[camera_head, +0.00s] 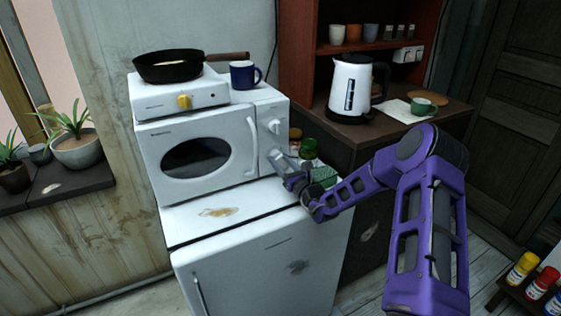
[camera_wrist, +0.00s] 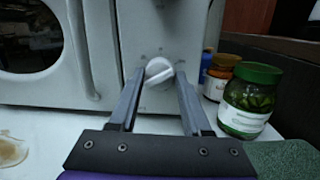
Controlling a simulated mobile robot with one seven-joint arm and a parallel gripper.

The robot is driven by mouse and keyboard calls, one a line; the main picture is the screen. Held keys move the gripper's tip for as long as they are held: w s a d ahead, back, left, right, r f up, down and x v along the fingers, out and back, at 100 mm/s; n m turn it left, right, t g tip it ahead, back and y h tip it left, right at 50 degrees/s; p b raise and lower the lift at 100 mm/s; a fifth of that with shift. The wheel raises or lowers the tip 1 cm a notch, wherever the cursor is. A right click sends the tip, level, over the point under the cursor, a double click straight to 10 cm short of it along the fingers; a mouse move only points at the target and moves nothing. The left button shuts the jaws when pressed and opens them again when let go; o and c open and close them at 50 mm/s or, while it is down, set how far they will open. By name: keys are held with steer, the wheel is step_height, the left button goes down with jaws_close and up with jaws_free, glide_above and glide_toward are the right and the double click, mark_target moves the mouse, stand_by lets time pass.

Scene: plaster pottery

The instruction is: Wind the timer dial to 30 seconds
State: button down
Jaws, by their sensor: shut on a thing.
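The white microwave (camera_head: 190,158) stands on a small white fridge, with its oval-windowed door shut. Its upper white dial (camera_head: 274,126) is in plain view on the right-hand panel. My gripper (camera_head: 278,160) reaches the lower part of that panel from the right. In the wrist view the white lower dial (camera_wrist: 158,71) sits between my two fingertips, with its grip bar tilted. My gripper (camera_wrist: 159,76) is shut on this dial. The dial's markings are too small to read, and my fingers hide the lower dial in the head view.
A green-lidded jar (camera_wrist: 248,102) and an orange jar (camera_wrist: 220,76) stand close to the right of my fingers. A hot plate (camera_head: 178,98) with a pan (camera_head: 168,66) and a blue mug (camera_head: 243,74) are on top of the microwave. The fridge top (camera_head: 190,224) is mostly clear in front.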

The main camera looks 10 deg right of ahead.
steer(key=shift+c, duration=1.8)
jaws_free()
steer(key=v, duration=1.7)
steer(key=shift+s+d, duration=0.15)
steer(key=shift+s, duration=0.05)
